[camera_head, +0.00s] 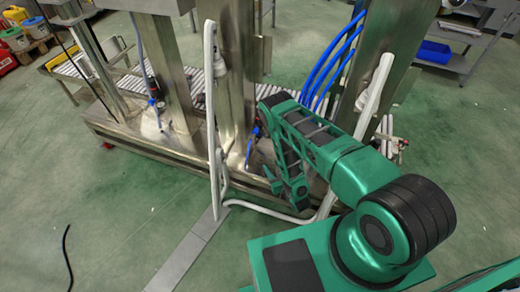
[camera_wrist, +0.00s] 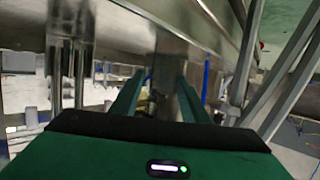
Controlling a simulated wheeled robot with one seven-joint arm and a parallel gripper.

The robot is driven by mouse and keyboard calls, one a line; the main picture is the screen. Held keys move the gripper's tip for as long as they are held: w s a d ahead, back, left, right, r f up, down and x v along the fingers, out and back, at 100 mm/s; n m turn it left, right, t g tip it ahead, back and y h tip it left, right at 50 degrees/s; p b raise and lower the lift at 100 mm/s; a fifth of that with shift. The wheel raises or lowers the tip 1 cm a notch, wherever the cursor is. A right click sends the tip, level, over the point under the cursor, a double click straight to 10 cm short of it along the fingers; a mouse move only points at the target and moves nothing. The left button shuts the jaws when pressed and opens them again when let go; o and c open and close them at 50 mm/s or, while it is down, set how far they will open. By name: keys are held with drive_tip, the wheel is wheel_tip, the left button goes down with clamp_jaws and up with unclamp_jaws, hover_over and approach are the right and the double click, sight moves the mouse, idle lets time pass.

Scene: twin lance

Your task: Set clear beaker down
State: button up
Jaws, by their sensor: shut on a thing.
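My gripper (camera_wrist: 161,78) shows in the wrist view, its two green fingers pointing away from the camera and set apart around what it holds. The clear beaker is see-through, and I cannot make out its outline between the fingers or in the head view. In the head view my green arm reaches forward and bends down beside the machine.
A steel machine frame (camera_head: 180,95) with upright posts and a low base stands close to my arm. White guard rails (camera_head: 213,110) and blue hoses (camera_head: 325,70) are near it. The green floor (camera_head: 110,225) at front left is mostly clear. A steel bench (camera_head: 458,62) stands at back right.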

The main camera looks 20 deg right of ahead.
sight(271, 160)
drive_tip(key=w, duration=0.3)
drive_tip(key=w+a, duration=0.1)
drive_tip(key=w, duration=0.7)
drive_tip(key=shift+a, duration=0.2)
drive_tip(key=x, duration=0.3)
drive_tip(key=shift+w+a+r, duration=0.1)
drive_tip(key=shift+w+r, duration=0.25)
drive_tip(key=shift+s+f, duration=0.1)
drive_tip(key=shift+f, duration=0.55)
drive_tip(key=o, duration=0.9)
drive_tip(key=shift+c, duration=0.2)
drive_tip(key=shift+s, duration=0.1)
drive_tip(key=v, duration=1.2)
